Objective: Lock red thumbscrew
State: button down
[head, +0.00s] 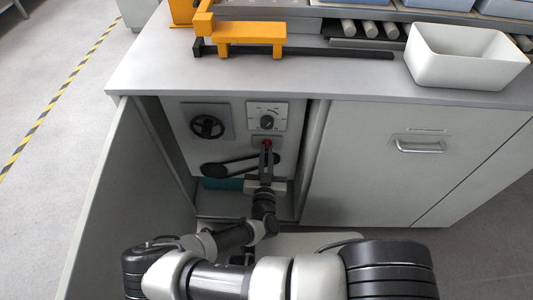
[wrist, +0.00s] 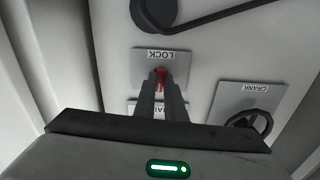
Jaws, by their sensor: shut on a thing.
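The red thumbscrew (head: 267,143) sits on the panel inside the open cabinet, below the dial plate. In the wrist view the thumbscrew (wrist: 161,74) shows as a small red piece on the plate marked LOCK (wrist: 146,63), whose lettering is upside down there. My gripper (head: 266,151) reaches it from the front. Its two dark fingers (wrist: 162,82) are closed on the thumbscrew and hide most of it. How far the screw is turned cannot be told.
A dial plate (head: 267,115) and a round crank handle (head: 207,126) are above. The open door (head: 120,200) bounds the left, a closed cabinet front (head: 380,170) the right.

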dwell(0.3)
jog(key=c, duration=1.8)
grip_release()
jog(key=shift+s, duration=0.15)
jog(key=s, duration=1.7)
jog(key=shift+a, duration=0.3)
